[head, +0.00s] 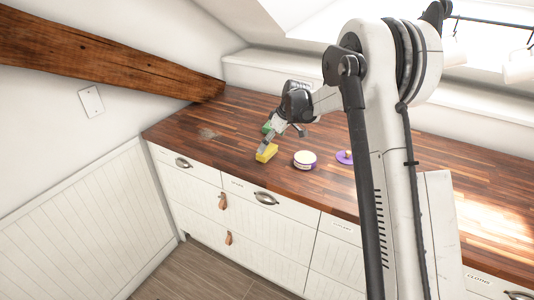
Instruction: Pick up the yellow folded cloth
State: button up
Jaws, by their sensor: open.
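The yellow folded cloth (267,153) lies on the wooden countertop near its front edge, left of the middle of the head view. It looks like a small bright yellow block. My gripper (264,146) is open and right above the cloth, and its fingertips overlap the cloth's upper edge in this view. I cannot tell whether the fingers touch the cloth. Part of the cloth's far side is hidden by the gripper.
A green thing (267,128) sits just behind my gripper, partly hidden. A round white and purple container (305,159) stands right of the cloth. A purple thing (344,157) lies further right, partly behind my arm. The countertop (232,112) is clear to the left. A wooden beam (110,60) slopes down to the counter's back left.

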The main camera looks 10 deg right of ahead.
aim_at(267, 150)
jog(key=shift+p+x, duration=0.45)
jog(key=shift+x, duration=2.15)
jog(key=shift+s, duration=0.15)
jog(key=c, duration=1)
